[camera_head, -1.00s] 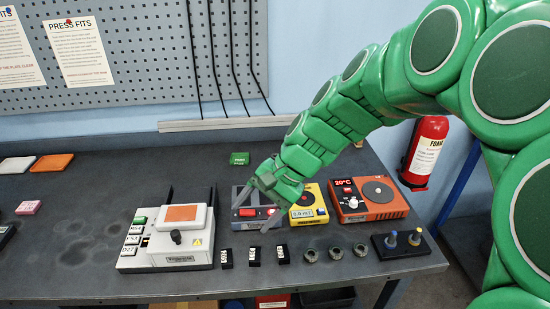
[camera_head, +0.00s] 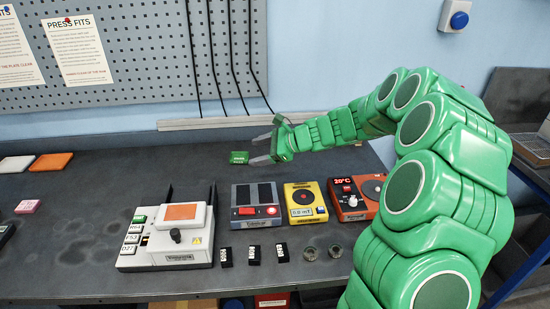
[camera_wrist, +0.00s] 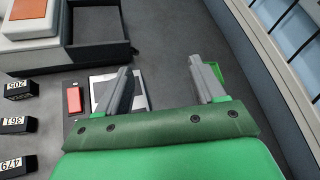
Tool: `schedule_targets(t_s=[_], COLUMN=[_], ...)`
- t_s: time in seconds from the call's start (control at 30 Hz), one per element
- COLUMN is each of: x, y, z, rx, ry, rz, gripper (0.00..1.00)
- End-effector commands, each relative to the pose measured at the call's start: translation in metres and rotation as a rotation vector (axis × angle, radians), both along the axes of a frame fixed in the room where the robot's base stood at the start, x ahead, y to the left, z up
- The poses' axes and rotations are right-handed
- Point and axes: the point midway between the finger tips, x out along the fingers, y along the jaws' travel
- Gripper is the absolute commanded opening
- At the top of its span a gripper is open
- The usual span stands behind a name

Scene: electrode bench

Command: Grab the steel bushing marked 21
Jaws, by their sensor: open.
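Two small round grey metal rings, which look like steel bushings, sit at the bench's front: the left bushing (camera_head: 310,253) and the right bushing (camera_head: 335,251). I cannot read a number on either. A third one seen earlier is hidden behind my arm. My gripper (camera_head: 256,148) is open and empty, pointing left at the back of the bench, beside the small green block (camera_head: 238,158) and well away from the bushings. In the wrist view my gripper's (camera_wrist: 160,72) two grey fingers are spread, with bare bench between them. No bushing shows there.
Black labelled blocks (camera_head: 254,255) stand left of the bushings; the wrist view reads 205, 361 and 479 on them. Behind are a grey device (camera_head: 257,198), a yellow device (camera_head: 306,210) and an orange-red device (camera_head: 350,205). A white machine (camera_head: 175,250) stands left.

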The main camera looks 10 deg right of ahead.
Motion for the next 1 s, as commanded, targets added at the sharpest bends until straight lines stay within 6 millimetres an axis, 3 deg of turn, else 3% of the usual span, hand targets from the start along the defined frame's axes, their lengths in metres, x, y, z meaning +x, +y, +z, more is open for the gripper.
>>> schedule_targets(t_s=[0.3, 0.6, 0.77, 1.0], x=[0.078, 0.123, 0.131, 0.142], y=[-0.061, -0.120, -0.131, -0.120], z=[-0.057, -0.110, -0.120, -0.127], rx=[0.148, 0.247, 0.266, 0.268], ry=[0.152, 0.259, 0.279, 0.281], rz=[-0.291, -0.513, -0.554, -0.557], gripper=[0.69, 0.69, 0.69, 0.69])
